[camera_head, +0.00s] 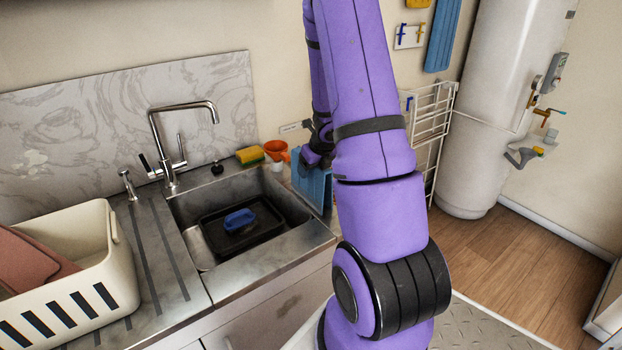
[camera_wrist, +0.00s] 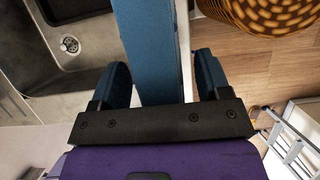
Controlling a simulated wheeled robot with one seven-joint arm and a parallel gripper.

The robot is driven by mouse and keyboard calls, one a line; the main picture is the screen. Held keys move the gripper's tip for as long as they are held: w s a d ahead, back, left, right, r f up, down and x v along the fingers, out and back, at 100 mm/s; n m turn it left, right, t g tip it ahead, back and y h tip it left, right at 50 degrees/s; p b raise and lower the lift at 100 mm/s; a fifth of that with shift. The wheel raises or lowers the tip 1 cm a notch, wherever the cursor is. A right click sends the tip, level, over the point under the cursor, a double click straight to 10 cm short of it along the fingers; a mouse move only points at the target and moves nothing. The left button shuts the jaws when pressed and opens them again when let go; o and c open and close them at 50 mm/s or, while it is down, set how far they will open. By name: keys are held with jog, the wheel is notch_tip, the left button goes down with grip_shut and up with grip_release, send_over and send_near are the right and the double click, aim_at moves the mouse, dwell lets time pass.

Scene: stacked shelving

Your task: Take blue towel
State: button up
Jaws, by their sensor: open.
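A blue towel (camera_head: 313,191) hangs at the right end of the counter, beside the sink, partly hidden behind my arm. In the wrist view the blue towel (camera_wrist: 150,50) runs between the two fingers of my gripper (camera_wrist: 161,82), beside a thin white bar. My gripper is open, with a gap on each side of the towel and bar. In the head view my gripper (camera_head: 318,150) is just above the towel, partly hidden by my arm. Another blue cloth (camera_head: 442,35) hangs on the wall at the upper right.
The sink (camera_head: 282,199) holds a dark tray (camera_head: 258,238) with a blue item (camera_head: 239,220). A tap (camera_head: 168,165), a sponge (camera_head: 249,155) and an orange cup (camera_head: 277,150) stand around it. A white rack (camera_head: 433,120) and a boiler (camera_head: 495,95) are at right. A patterned round object (camera_wrist: 270,14) shows in the wrist view.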

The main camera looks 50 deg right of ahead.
jog(key=shift+c, duration=0.2)
grip_shut()
